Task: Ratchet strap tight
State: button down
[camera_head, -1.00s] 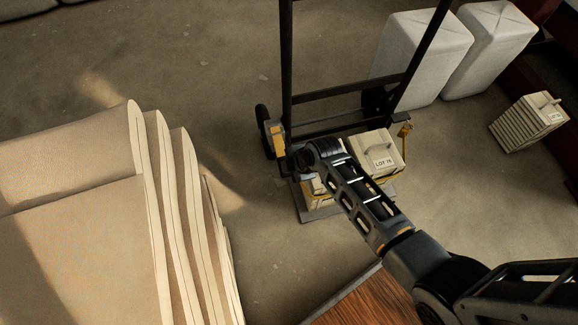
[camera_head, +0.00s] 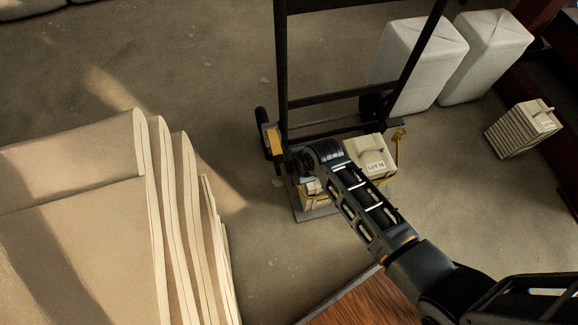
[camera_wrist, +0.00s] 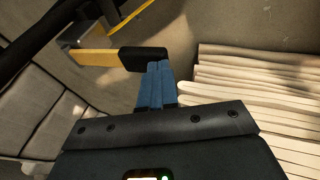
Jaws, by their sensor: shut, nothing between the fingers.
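A dark hand truck (camera_head: 281,60) stands upright with a pale bundle (camera_head: 372,153) labelled as a lot on its base plate (camera_head: 318,214). A yellow strap (camera_head: 398,153) hangs at the truck's right side. At the left upright is a yellow and black ratchet (camera_head: 272,140); in the wrist view its yellow handle (camera_wrist: 95,57) ends in a black grip (camera_wrist: 143,60). My gripper (camera_wrist: 158,68) is shut, its blue fingers just beside that grip; I cannot tell if they touch. In the head view my arm hides part of the load and most of the gripper.
A large stack of folded beige cloth (camera_head: 75,215) fills the left. Two pale wrapped blocks (camera_head: 420,60) stand behind the truck, and another labelled bundle (camera_head: 523,128) lies at the right. A wooden surface (camera_head: 360,300) is at the bottom. Open floor (camera_head: 200,60) lies at back left.

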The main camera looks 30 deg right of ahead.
jog(key=p+v, duration=0.1)
jog(key=v, duration=0.6)
jog(key=shift+s+r+p, duration=0.25)
jog(key=shift+s+p, duration=0.1)
jog(key=shift+s, duration=0.15)
jog(key=shift+a, duration=0.1)
